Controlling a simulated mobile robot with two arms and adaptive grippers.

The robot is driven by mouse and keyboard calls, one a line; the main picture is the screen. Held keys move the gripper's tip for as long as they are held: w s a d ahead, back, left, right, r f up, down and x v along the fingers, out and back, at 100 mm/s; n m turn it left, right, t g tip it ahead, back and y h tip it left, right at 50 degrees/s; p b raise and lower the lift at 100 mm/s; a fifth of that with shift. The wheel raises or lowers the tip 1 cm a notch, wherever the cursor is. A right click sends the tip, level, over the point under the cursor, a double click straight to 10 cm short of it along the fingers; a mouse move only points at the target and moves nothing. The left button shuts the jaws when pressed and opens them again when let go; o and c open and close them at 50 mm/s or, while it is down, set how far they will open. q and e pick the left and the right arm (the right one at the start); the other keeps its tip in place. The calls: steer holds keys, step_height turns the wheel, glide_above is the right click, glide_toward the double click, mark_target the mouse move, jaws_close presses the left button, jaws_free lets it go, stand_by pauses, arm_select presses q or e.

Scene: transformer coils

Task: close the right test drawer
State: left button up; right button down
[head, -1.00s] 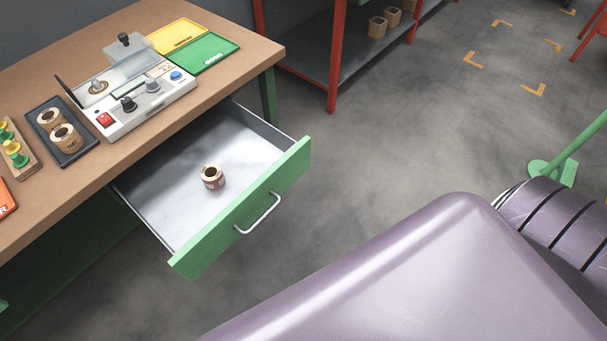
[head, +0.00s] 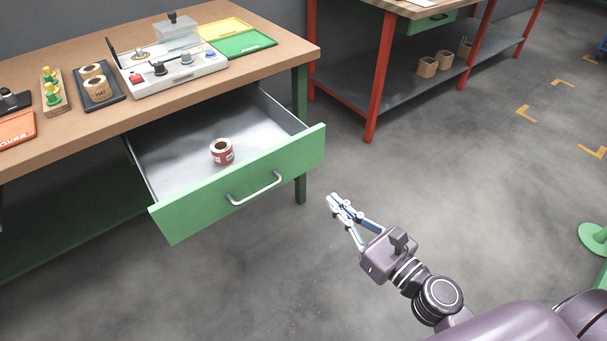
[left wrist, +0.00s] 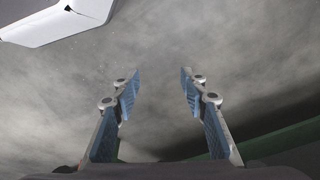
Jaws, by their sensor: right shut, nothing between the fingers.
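The right test drawer (head: 240,195) stands pulled out from under the wooden bench in the head view. Its green front has a silver bar handle (head: 256,190). A coil with a red band (head: 222,152) sits inside on the drawer floor. My right gripper (head: 333,201) is to the right of the drawer front, apart from it, with its fingers together and nothing held. My left gripper shows only in the left wrist view (left wrist: 158,85), with its fingers apart and nothing between them, over grey floor.
The bench top (head: 60,125) carries a tester (head: 178,70), a black tray with coils (head: 117,98), and yellow and green trays. A red-framed shelf (head: 372,95) stands behind to the right.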

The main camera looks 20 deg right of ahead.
mark_target(293, 162)
steer(key=p+x, duration=0.3)
steer(key=x, duration=0.9)
arm_select(q)
steer(key=s+f, duration=0.5)
steer(key=f, duration=0.6)
steer(key=shift+s+a+g, duration=0.4)
arm_select(e)
steer(key=shift+w+a+f, duration=0.1)
steer(key=shift+w+a, duration=0.1)
steer(key=shift+w, duration=0.5)
